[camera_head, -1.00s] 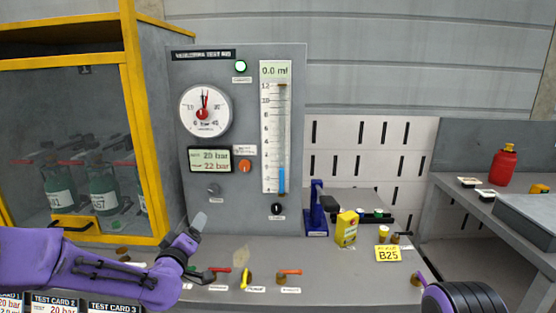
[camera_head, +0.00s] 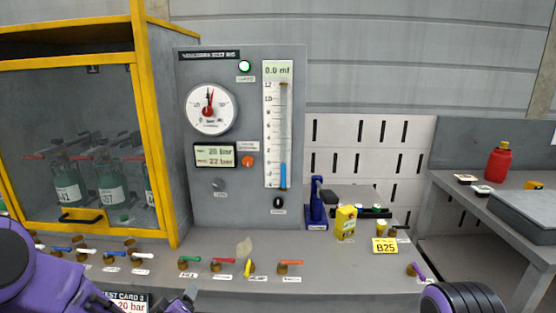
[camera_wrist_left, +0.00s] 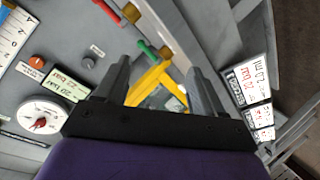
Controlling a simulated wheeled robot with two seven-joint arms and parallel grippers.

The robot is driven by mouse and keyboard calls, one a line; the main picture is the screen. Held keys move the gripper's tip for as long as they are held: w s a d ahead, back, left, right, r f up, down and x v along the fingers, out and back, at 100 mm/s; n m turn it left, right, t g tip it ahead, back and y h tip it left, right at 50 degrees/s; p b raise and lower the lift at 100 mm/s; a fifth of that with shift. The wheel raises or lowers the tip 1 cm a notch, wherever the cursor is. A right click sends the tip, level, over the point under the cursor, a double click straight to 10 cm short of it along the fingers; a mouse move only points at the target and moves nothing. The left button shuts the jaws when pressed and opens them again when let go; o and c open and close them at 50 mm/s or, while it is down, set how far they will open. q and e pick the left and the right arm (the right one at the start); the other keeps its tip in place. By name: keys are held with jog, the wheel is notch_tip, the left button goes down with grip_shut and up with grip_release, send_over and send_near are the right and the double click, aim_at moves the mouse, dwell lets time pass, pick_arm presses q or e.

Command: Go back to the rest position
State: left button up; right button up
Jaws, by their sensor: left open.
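My left gripper (camera_head: 181,303) is low at the bottom edge of the head view, below the front edge of the bench. In the left wrist view its two fingers (camera_wrist_left: 158,88) stand wide apart with nothing held between them. The test panel (camera_head: 235,135) stands upright behind the bench, with a round gauge, a display and a level tube. A purple and black part of my right arm (camera_head: 462,300) shows at the bottom right; the right gripper itself is not visible.
A row of coloured valve handles (camera_head: 223,261) runs along the bench top. A yellow-framed cabinet (camera_head: 150,120) with green bottles stands at left. A blue stand (camera_head: 317,205), yellow box (camera_head: 346,222) and B25 tag (camera_head: 385,246) are at right. Test cards (camera_head: 127,300) hang at the front.

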pick_arm(q)
jog(key=s+a+f+g+y, duration=0.1)
jog(key=s+f+g, duration=0.2)
jog(key=s+f, duration=0.4)
jog(key=s+a+f+g, duration=0.2)
jog(key=s+f, duration=0.5)
jog(key=s, duration=0.1)
jog(key=s+a+f+m+g, duration=0.1)
jog(key=s+f, duration=0.3)
jog(key=s, duration=0.6)
jog(key=s+a+f+m+g+y, duration=0.1)
jog(key=s+f+g, duration=0.3)
jog(key=s, duration=0.7)
jog(key=shift+g, duration=0.3)
jog(key=shift+a, duration=0.1)
